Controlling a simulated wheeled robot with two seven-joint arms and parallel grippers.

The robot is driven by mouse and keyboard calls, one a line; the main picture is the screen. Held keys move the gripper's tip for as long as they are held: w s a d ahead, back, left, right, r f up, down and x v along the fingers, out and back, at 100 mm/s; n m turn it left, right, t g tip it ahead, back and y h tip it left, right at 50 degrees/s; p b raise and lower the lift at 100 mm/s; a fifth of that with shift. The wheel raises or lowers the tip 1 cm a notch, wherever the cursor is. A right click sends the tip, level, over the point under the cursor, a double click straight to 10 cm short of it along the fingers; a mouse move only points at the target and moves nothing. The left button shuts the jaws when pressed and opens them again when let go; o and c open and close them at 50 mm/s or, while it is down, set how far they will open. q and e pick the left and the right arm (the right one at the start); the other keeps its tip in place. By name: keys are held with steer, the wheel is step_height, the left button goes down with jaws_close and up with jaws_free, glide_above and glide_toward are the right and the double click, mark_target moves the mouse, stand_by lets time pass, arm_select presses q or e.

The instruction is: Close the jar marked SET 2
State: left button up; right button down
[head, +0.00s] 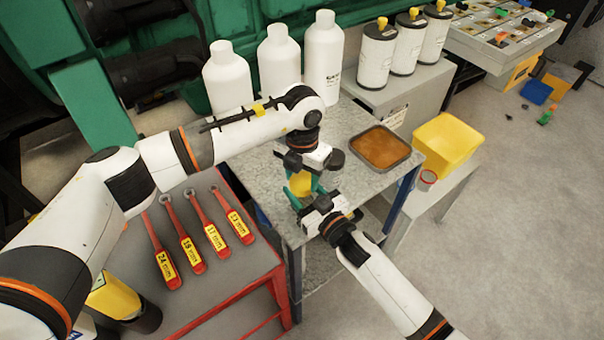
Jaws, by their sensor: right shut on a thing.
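A small yellow piece (300,183) shows between my two grippers above the metal table. It looks like part of a jar or its lid, but the rest is hidden and I can read no SET 2 marking. My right gripper (306,194) comes in from the lower right, its green fingers shut around the jar at the yellow piece. My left gripper (301,168) points down just above the yellow piece. Its fingertips are hidden, so I cannot tell whether it is open or touching it.
A brown-filled tray (381,147) lies right of the grippers, with a yellow bin (446,142) beyond. White bottles (279,60) and yellow-capped canisters (377,55) stand behind. Red-handled wrenches (190,250) lie on the red-edged table (222,290) at left. Floor at right is mostly clear.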

arm_select(q)
steer(key=o, duration=1.2)
steer(key=shift+c, duration=0.2)
step_height(320, 180, up, 12)
arm_select(e)
steer(key=c, duration=0.6)
jaws_free()
steer(key=shift+o, duration=0.2)
arm_select(q)
steer(key=shift+f+b, duration=0.6)
arm_select(e)
steer(key=v, duration=1.2)
